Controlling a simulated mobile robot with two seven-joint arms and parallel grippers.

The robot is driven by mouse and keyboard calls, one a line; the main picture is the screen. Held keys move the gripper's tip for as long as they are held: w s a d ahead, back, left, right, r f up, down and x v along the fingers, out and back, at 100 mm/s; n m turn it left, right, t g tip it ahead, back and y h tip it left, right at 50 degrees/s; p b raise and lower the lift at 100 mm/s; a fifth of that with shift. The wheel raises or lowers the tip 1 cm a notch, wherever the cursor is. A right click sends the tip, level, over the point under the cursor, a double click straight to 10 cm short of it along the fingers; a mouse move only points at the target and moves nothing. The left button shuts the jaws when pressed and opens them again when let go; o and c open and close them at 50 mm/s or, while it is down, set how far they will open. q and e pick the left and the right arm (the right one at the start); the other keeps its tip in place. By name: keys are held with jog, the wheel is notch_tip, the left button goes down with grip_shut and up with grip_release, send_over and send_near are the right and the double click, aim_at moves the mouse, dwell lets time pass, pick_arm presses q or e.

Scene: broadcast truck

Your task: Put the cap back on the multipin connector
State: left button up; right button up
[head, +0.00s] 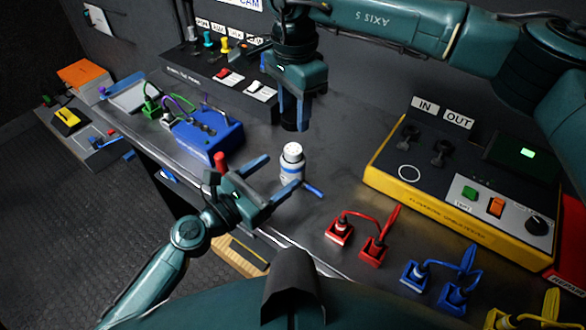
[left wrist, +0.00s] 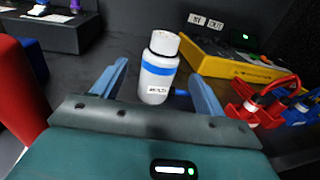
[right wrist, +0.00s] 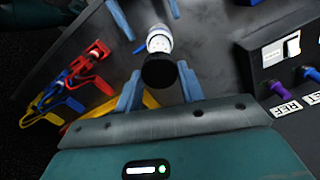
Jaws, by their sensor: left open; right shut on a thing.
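The multipin connector (head: 292,158) stands upright on the bench, a white cylinder with a blue band and its pin face bare on top. In the left wrist view, the connector (left wrist: 158,72) shows a label and stands between the fingers. My left gripper (head: 275,177) is open, with a finger on either side of it. My right gripper (head: 293,108) points down, above and behind the connector in the head view. It is shut on the black cap (right wrist: 159,72). In the right wrist view the connector (right wrist: 159,38) shows just beyond the cap, apparently apart from it.
A blue box (head: 208,137) with cables stands left of the connector. A yellow-edged IN/OUT panel (head: 445,190) stands to the right. Red connectors (head: 357,238) and blue connectors (head: 437,280) lie along the front edge. A switch panel (head: 222,80) is at the back.

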pick_arm(q)
jog(key=x, duration=0.7)
jog(key=shift+w+d, duration=0.2)
jog(key=c, duration=1.5)
jog(key=shift+o, duration=0.2)
pick_arm(e)
send_over(294, 148)
jog(key=shift+f, duration=2.5)
